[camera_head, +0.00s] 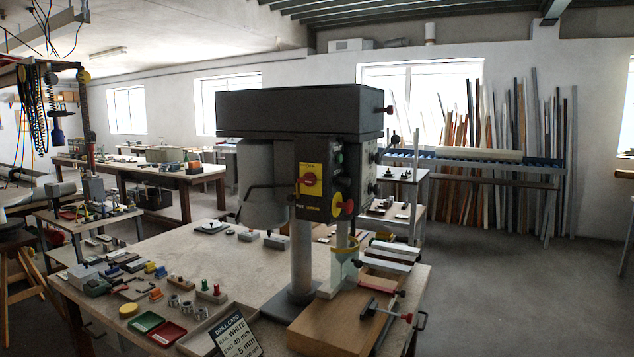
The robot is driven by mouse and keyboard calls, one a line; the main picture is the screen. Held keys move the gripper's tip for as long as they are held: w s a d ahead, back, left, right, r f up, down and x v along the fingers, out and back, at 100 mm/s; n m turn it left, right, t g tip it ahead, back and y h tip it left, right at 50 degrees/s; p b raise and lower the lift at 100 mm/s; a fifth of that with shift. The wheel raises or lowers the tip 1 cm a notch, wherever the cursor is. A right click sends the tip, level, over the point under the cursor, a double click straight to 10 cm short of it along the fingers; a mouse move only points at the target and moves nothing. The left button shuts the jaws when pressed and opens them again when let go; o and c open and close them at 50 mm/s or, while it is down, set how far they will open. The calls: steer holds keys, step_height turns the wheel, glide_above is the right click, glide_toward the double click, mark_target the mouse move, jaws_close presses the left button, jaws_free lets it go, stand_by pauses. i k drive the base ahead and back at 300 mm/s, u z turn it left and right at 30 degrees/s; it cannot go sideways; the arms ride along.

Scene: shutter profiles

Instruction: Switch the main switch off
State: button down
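The main switch (310,180) appears to be the red rotary knob on a yellow plate, on the dark front panel of the drill press (300,110). Its lettering and the knob's exact position are too small to read. Below it to the right, on the side face, is a red mushroom button (347,206) on yellow. A green button (340,158) sits above that. The press stands on a workbench in the middle of the view. My gripper does not show in this view.
The workbench (240,268) carries small parts, red and green trays (168,333), a drill card (235,337) and a wooden block (340,328) with a red-ended clamp. A grey rounded housing (262,185) is left of the panel. Open floor (480,290) lies to the right.

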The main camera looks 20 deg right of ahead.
mark_target(310, 180)
steer(key=k, duration=0.4)
steer(key=z, duration=1)
steer(key=i, duration=0.9)
steer(key=u, duration=3.05)
steer(key=i, duration=0.5)
